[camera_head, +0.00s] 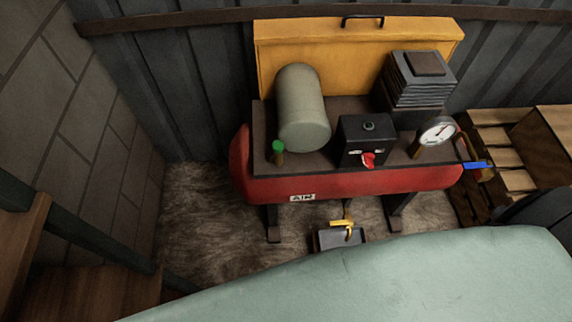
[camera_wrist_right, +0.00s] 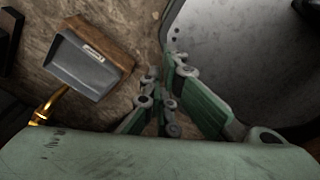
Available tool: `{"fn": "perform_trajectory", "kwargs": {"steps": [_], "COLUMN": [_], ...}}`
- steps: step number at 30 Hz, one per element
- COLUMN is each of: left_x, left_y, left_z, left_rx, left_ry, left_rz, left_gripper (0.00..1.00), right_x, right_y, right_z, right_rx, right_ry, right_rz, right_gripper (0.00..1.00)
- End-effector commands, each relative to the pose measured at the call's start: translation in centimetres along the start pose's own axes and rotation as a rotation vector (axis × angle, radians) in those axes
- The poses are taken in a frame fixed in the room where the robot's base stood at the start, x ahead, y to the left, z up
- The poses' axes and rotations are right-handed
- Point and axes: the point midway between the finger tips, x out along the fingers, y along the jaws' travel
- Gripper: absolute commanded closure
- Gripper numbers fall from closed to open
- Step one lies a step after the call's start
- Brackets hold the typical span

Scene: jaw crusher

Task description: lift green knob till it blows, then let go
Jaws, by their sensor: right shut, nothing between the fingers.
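The green knob (camera_head: 278,147) is a small green cap on a brass stem. It stands upright on the left front of the red air compressor's (camera_head: 345,184) dark top plate, in front of the grey-green cylinder (camera_head: 302,108). The knob does not show in the right wrist view. My right gripper (camera_wrist_right: 164,72) shows only in the right wrist view, with its green fingers drawn together and nothing held. It is over the brown floor, with the grey tray to its upper left, away from the knob. My left gripper is in neither view.
A black switch box (camera_head: 367,140) with a red knob and a dial gauge (camera_head: 437,133) stand right of the green knob. A brass drain tap (camera_head: 345,225) hangs above the grey tray (camera_wrist_right: 84,68). Wooden pallets (camera_head: 490,150) are at the right, a block wall (camera_head: 85,110) at the left.

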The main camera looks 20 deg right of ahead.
Motion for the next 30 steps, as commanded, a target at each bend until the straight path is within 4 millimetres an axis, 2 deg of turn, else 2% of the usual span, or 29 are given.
{"fn": "perform_trajectory", "kwargs": {"steps": [5, 11, 14, 17, 20, 21, 23, 24, 27, 30], "left_x": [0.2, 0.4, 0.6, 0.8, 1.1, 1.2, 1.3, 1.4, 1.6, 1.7], "left_y": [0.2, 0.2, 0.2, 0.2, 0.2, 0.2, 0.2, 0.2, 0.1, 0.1], "left_z": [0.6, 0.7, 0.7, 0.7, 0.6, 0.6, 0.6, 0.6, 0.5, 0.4], "left_rx": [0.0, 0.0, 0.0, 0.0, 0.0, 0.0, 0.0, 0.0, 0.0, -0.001], "left_ry": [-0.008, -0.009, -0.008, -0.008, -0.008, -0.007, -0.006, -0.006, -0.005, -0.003], "left_rz": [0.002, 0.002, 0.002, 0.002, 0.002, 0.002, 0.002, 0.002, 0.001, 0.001], "left_gripper": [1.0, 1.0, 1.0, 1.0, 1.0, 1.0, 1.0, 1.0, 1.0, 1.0], "right_x": [-0.6, -2.1, -3.6, -6.2, -10.6, -12.7, -16.2, -18.7, -24.5, -29.2], "right_y": [-0.1, 0.1, 0.3, 0.7, 1.2, 1.5, 1.9, 2.2, 2.9, 3.4], "right_z": [-3.4, -8.8, -12.5, -17.5, -23.4, -25.6, -28.8, -30.6, -34.1, -36.2], "right_rx": [-0.267, -0.658, -0.904, -1.203, -1.536, -1.659, -1.816, -1.903, -2.054, -2.128], "right_ry": [0.036, 0.082, 0.102, 0.112, 0.08, 0.05, -0.014, -0.067, -0.218, -0.358], "right_rz": [0.03, 0.113, 0.193, 0.325, 0.53, 0.625, 0.771, 0.866, 1.075, 1.223], "right_gripper": [1.0, 1.0, 1.0, 1.0, 1.0, 1.0, 1.0, 1.0, 1.0, 1.0]}}
